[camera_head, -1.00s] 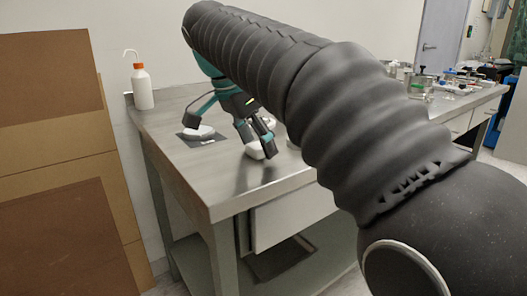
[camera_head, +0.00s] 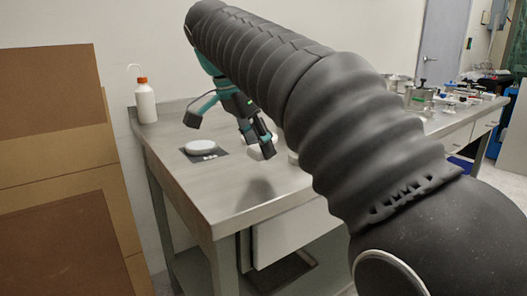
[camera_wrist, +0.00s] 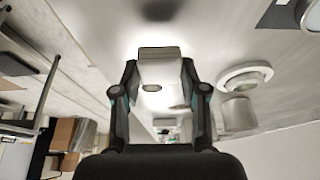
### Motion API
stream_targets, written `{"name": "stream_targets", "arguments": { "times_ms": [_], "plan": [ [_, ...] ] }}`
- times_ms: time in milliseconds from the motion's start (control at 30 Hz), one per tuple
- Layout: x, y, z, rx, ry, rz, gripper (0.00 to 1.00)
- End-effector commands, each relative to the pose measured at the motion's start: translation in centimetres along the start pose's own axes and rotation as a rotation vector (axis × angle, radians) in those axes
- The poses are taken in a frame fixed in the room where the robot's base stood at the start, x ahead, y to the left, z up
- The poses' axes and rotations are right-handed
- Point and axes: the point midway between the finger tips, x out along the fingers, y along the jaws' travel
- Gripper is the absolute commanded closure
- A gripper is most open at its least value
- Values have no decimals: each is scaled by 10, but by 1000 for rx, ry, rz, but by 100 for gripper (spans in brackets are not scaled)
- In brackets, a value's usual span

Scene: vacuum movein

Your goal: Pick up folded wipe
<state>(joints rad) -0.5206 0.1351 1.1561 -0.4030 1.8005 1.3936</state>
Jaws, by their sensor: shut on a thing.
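The folded wipe (camera_wrist: 160,78) is a pale flat block between my fingers in the wrist view. My gripper (camera_wrist: 160,88) is shut on it, one finger on each side. In the head view my gripper (camera_head: 262,146) is above the steel table, and the wipe (camera_head: 256,154) shows as a white patch at the fingertips, partly hidden by them. A soft shadow lies on the table in front of it, apart from the wipe, so the wipe appears raised off the surface.
A white round dish (camera_head: 201,146) sits on a dark mat left of my gripper. A wash bottle (camera_head: 146,101) stands at the table's back left corner. Cardboard sheets (camera_head: 55,120) lean at left. The table's front left is bare.

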Motion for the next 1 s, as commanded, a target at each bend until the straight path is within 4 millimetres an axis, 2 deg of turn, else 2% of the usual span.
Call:
{"name": "stream_targets", "arguments": {
  "times_ms": [33,300,500,700,1000],
  "plan": [
    [-14,-1,-6,2,1,-4,79],
    [-30,49,-54,6,0,-2,79],
    [-40,75,-80,4,0,0,79],
    [-45,89,-94,2,0,-1,79],
    [-46,92,-97,0,0,0,79]
  ]
}}
